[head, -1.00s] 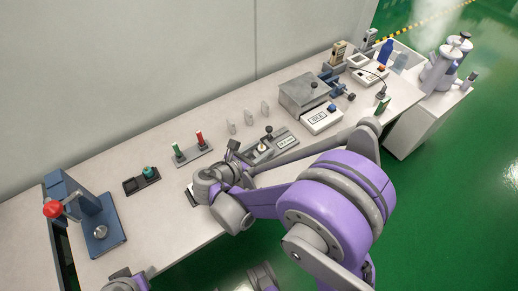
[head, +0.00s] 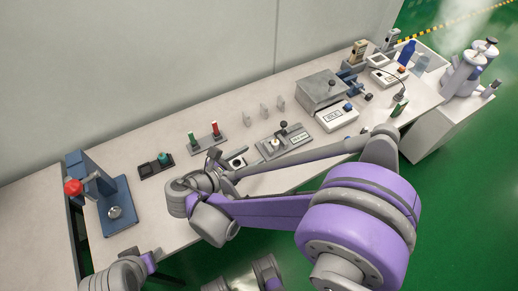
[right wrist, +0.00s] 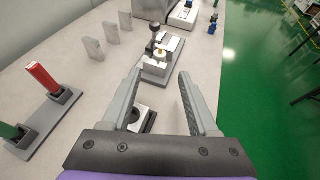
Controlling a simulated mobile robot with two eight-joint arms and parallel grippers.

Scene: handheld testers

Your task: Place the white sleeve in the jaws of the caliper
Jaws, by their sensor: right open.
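The caliper (head: 284,141) is a grey bench fixture with a dark knob and a small display, mid-table. The white sleeve (right wrist: 159,55) is a short pale cylinder with a brass-coloured centre. It stands upright at the caliper, seemingly between its jaws; contact with each jaw cannot be told. It also shows small in the head view (head: 275,143). My right gripper (right wrist: 160,73) is open and empty, on the near side of the caliper and apart from the sleeve. My left arm shows at the lower left of the head view; its fingers are not clear.
A small square stand with a dark round centre (right wrist: 139,119) lies below my right fingers. A rack with red and green pins (head: 206,144), upright grey plates (head: 264,110) and a blue press with a red knob (head: 114,205) stand around.

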